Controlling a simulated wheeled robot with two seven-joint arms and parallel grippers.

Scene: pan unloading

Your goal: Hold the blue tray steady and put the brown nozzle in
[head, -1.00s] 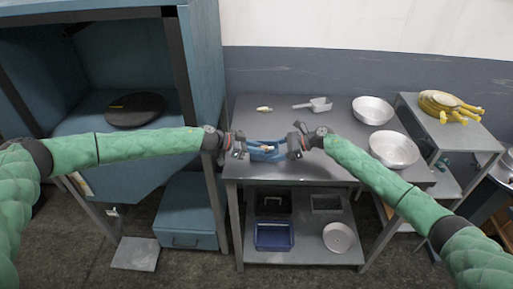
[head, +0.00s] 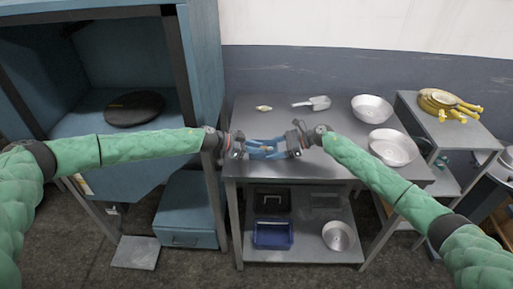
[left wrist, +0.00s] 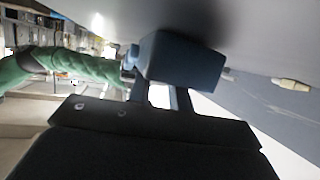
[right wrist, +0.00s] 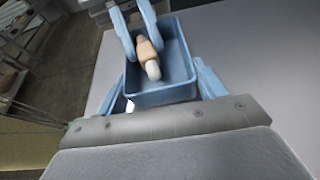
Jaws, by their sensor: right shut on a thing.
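The small blue tray (right wrist: 178,92) is in the right wrist view, with the fingers of my right gripper (right wrist: 160,88) against its two sides, shut on it. The brown nozzle (right wrist: 147,49) with a pale tip shows inside the tray's outline. The fingertips of my left gripper (right wrist: 141,45) reach over the tray's far side, apart, one on each side of the nozzle. I cannot tell whether the nozzle rests on the tray floor. In the left wrist view the tray (left wrist: 180,62) shows beyond the left fingers.
Another pale nozzle (head: 264,108) and a metal scoop (head: 318,103) lie on the grey table (head: 335,125). Two metal pans (head: 372,108) stand at its right. A dark blue bin (head: 272,234) is on the lower shelf. A blue cabinet (head: 205,90) stands close on the left.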

